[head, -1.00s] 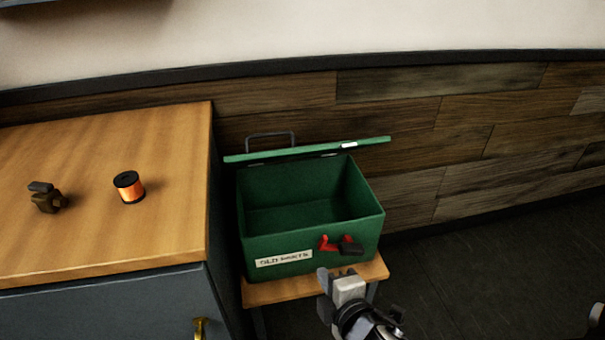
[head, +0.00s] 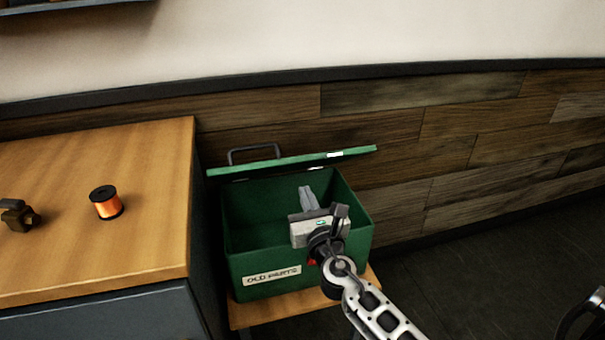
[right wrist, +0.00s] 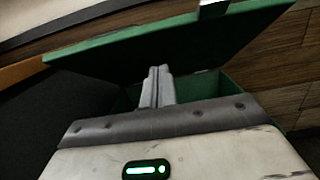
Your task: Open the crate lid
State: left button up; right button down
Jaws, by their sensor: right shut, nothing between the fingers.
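The green crate (head: 245,262) stands on a small wooden stand and has an "OLD PARTS" label on its front. Its lid (head: 290,161) is raised at the back, and I see it nearly edge-on, with a grey handle (head: 254,150) behind it. My right gripper (head: 305,190) is over the crate's opening, fingers shut and empty, pointing toward the lid. In the right wrist view the shut fingers (right wrist: 158,82) show in front of the lid's green underside (right wrist: 190,55); I cannot tell whether they touch it. The red latch (head: 312,262) on the crate front is mostly hidden by my right arm.
A wooden-topped cabinet (head: 110,230) stands close on the left, with an orange spool (head: 106,203) and a small brown part (head: 18,215) on it. A plank wall (head: 400,150) is behind the crate.

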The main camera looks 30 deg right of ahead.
pick_arm(q)
jog(key=shift+w+a+r+p, duration=0.2)
jog(key=shift+r+p, duration=0.2)
jog(key=shift+p, duration=0.7)
pick_arm(e)
jog(key=w+r, duration=0.3)
jog(key=shift+w+d+r, duration=0.1)
jog(key=shift+w+d, duration=0.1)
jog(key=shift+d, duration=0.2)
pick_arm(q)
jog(key=shift+f, duration=0.1)
pick_arm(e)
jog(key=shift+r, duration=0.1)
